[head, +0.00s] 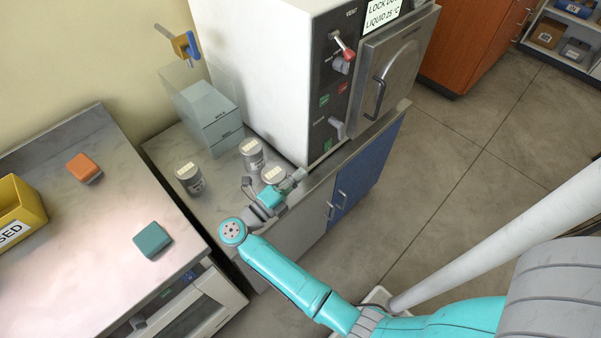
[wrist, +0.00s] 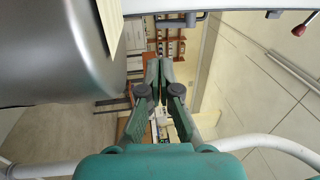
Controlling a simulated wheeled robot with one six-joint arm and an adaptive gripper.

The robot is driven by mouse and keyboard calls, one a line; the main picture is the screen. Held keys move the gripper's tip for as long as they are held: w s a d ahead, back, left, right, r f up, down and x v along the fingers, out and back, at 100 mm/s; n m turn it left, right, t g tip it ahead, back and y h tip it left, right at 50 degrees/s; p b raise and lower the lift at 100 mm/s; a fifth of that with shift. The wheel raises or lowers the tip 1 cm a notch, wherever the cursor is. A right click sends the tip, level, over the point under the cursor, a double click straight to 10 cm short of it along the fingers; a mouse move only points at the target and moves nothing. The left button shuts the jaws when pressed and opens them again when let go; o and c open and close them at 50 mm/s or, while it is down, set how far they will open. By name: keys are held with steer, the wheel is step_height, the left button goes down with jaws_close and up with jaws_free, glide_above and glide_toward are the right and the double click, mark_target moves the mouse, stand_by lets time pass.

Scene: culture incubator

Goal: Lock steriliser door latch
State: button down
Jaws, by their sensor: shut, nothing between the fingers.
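The white steriliser (head: 262,75) stands on a counter in the head view. Its closed-looking metal door (head: 397,75) carries an upright grey bar handle (head: 379,97). A grey lever or latch (head: 337,127) sits low on the dark panel left of the door; I cannot tell its exact setting. My gripper (head: 299,175) is left of and below that lever, beside the jars and apart from the door. In the wrist view my gripper (wrist: 158,65) has its fingertips together, with nothing between them. A grey bar (wrist: 182,20) shows beyond the fingertips.
A red-tipped lever (head: 345,51) is higher on the panel. A clear-walled bin (head: 207,113) stands behind the jars. Floor right of the blue cabinet (head: 367,170) is clear.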

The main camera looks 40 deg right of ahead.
step_height(320, 180, up, 9)
steer(key=m+y, duration=0.8)
steer(key=m, duration=1)
steer(key=shift+d, duration=0.4)
steer(key=shift+d, duration=0.1)
glide_toward(339, 139)
step_height(339, 139, down, 3)
steer(key=shift+w+d, duration=0.1)
steer(key=shift+d, duration=2.5)
